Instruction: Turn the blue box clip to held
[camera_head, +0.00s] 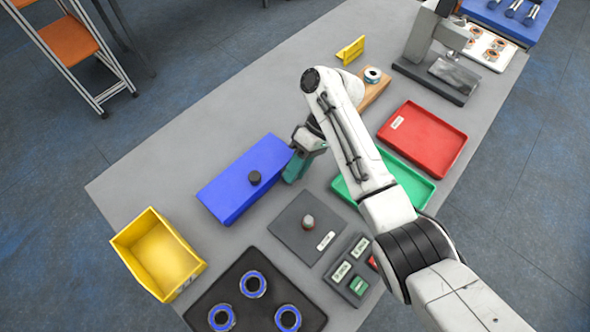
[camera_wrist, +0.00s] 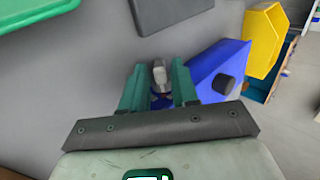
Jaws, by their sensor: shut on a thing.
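The blue box (camera_head: 228,190) lies on the grey table with a black round knob (camera_head: 255,177) on top. It also shows right of the fingers in the wrist view (camera_wrist: 205,62). My gripper (camera_head: 292,172) has teal fingers and is at the right end of the box, low by the table. In the wrist view, my gripper (camera_wrist: 158,68) is shut on a small grey piece, the clip (camera_wrist: 159,73), between the fingers beside the box. The clip's lower part is hidden by my gripper, and its exact turn cannot be told. The head view hides the clip behind the fingers.
A green tray (camera_head: 415,180) and a red tray (camera_head: 424,138) lie to the right. A yellow bin (camera_head: 160,250) is at the lower left. The table's upper left is clear.

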